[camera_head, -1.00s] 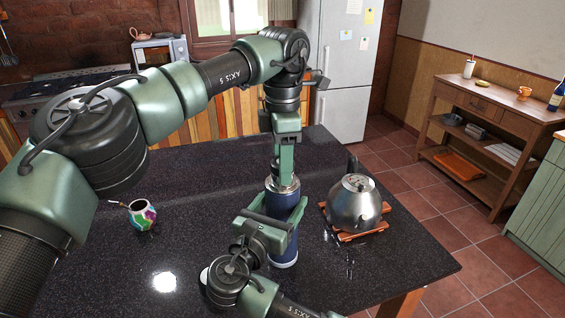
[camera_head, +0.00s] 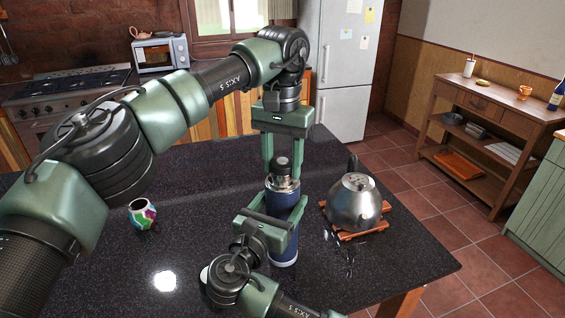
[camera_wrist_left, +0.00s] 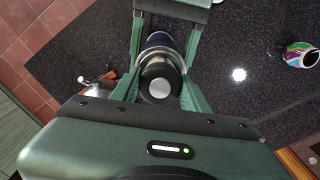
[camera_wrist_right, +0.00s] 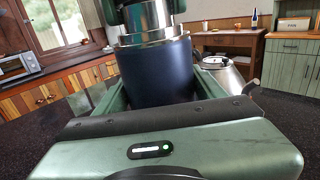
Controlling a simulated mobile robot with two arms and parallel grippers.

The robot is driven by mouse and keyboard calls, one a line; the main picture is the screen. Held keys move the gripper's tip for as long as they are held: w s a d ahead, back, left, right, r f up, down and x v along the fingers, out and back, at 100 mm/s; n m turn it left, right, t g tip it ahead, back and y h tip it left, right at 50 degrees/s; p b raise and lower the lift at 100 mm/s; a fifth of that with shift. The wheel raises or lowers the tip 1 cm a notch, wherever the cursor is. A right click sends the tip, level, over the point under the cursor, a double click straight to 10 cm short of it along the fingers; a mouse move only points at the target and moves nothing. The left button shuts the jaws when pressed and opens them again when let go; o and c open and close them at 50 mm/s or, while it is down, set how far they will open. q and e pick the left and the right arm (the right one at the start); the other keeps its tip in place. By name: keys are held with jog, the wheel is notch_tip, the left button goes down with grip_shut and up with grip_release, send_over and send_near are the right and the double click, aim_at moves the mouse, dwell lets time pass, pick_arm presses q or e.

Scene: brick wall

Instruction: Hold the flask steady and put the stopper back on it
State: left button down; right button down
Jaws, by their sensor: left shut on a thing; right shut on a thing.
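The blue flask (camera_head: 284,246) with a silver neck stands upright on the dark counter. My right gripper (camera_head: 280,222) is shut around its body from the near side; the right wrist view shows the blue wall (camera_wrist_right: 155,72) between the fingers. The stopper (camera_head: 282,164), black with a metal-coloured top disc, is upright over the flask's neck. My left gripper (camera_head: 282,172) points down from above and is shut on it. The left wrist view shows the stopper (camera_wrist_left: 158,80) between the fingers, in line with the flask. Whether it is fully seated is hard to tell.
A steel kettle (camera_head: 353,206) stands on a wooden trivet (camera_head: 366,234) close to the right of the flask. The counter between cup and flask is clear.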

pick_arm(q)
jog(key=shift+m, duration=0.5)
jog(key=c, duration=0.7)
grip_release()
jog(key=shift+r, duration=2.3)
jog(key=shift+c, duration=0.6)
